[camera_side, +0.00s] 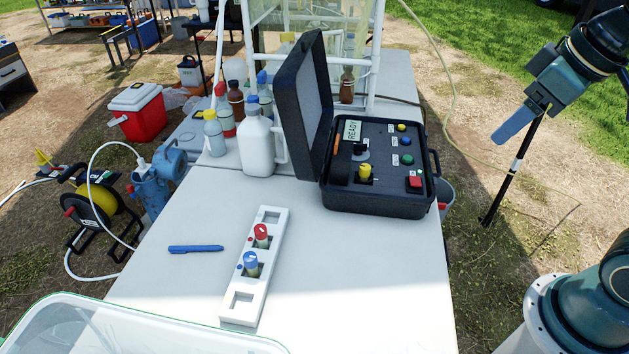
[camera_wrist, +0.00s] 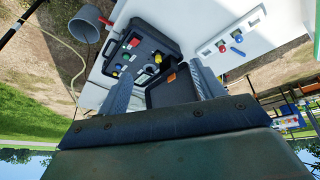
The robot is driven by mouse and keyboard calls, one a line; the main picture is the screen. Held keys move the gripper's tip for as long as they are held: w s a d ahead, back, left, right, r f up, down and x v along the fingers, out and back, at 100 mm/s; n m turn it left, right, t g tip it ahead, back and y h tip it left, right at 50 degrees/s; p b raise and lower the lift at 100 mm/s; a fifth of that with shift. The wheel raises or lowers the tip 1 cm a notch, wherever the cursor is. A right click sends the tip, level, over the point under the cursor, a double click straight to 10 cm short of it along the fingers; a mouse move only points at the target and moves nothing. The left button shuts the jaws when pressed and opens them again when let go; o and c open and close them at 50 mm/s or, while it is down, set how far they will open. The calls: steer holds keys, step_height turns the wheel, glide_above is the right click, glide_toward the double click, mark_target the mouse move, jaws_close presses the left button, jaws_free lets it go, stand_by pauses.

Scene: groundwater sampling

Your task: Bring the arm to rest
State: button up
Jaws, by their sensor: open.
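My gripper (camera_side: 508,130) is raised at the upper right in the side view, over the ground to the right of the table and clear of everything on it. In the wrist view its two fingers (camera_wrist: 160,78) are spread apart with nothing between them. An open black case (camera_side: 380,205) with a READY display and coloured knobs stands on the table, and it also shows beyond the fingers in the wrist view (camera_wrist: 150,35). A white rack (camera_side: 243,290) holds a red-capped vial (camera_side: 262,236) and a blue-capped vial (camera_side: 251,264), both upright.
A white jug (camera_side: 257,148) and several bottles stand behind the rack. A blue pen (camera_side: 196,249) lies left of it. A clear bin (camera_side: 130,330) is at the front left. The table's front right is clear.

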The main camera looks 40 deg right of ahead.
steer(key=shift+m+t, duration=0.4)
steer(key=shift+m, duration=0.3)
steer(key=shift+s+a+f, duration=0.1)
steer(key=shift+s+f, duration=0.15)
steer(key=shift+s, duration=0.55)
steer(key=shift+s+a+f, duration=0.1)
steer(key=shift+s+f, duration=0.2)
steer(key=shift+s, duration=0.55)
steer(key=shift+s+a+f, duration=0.1)
steer(key=shift+s+f, duration=0.15)
steer(key=shift+s, duration=0.55)
